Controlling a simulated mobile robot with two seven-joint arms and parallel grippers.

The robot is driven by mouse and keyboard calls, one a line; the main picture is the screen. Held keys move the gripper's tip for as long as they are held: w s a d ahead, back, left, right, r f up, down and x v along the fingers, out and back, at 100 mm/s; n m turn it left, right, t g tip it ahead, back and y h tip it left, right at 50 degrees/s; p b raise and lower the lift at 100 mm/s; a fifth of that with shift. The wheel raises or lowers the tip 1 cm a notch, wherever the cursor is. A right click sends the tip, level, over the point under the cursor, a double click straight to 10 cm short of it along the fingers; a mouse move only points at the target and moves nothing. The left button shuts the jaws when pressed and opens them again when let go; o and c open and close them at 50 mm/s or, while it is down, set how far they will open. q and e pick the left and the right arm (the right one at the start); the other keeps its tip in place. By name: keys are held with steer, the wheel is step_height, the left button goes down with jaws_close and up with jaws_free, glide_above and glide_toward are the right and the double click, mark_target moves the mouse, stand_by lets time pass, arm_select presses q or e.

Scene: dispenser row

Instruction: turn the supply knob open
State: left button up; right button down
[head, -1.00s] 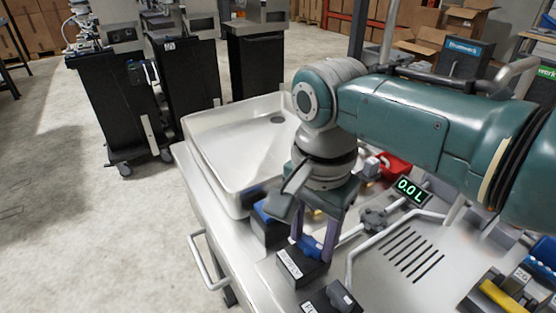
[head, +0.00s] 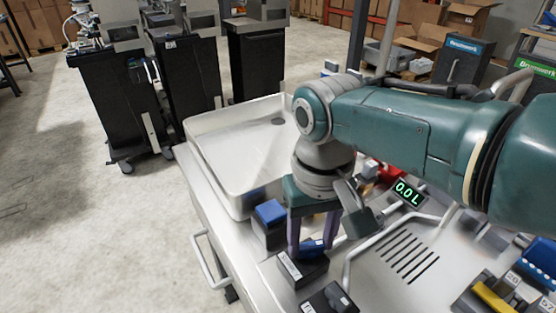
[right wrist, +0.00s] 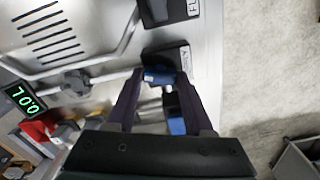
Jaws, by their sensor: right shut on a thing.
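A blue knob (head: 312,248) sits on a small black box (head: 303,272) with a white label, at the front edge of the steel counter. My right gripper (head: 313,244) points down with its two purple fingers on either side of the knob, shut on it. In the right wrist view the blue knob (right wrist: 160,75) shows between the fingertips, and the label on its box (right wrist: 172,57) is too small to read surely. The green display (head: 409,192) reads 0.0 L. My left gripper is not in view.
Another black box with a blue top (head: 270,212) stands just behind. A black box with a dark knob (head: 330,298) stands in front. A pale tray (head: 222,152) lies to the left, a slotted drain (head: 409,258) to the right. Pipes run close by.

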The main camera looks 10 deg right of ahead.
mark_target(311, 244)
steer(key=n, duration=0.3)
steer(key=shift+n, duration=0.4)
stand_by(0.3)
steer(key=shift+c, duration=1.4)
jaws_free()
step_height(311, 244, up, 10)
steer(key=p, duration=0.4)
steer(key=shift+p, duration=0.4)
steer(key=shift+s+f, duration=0.1)
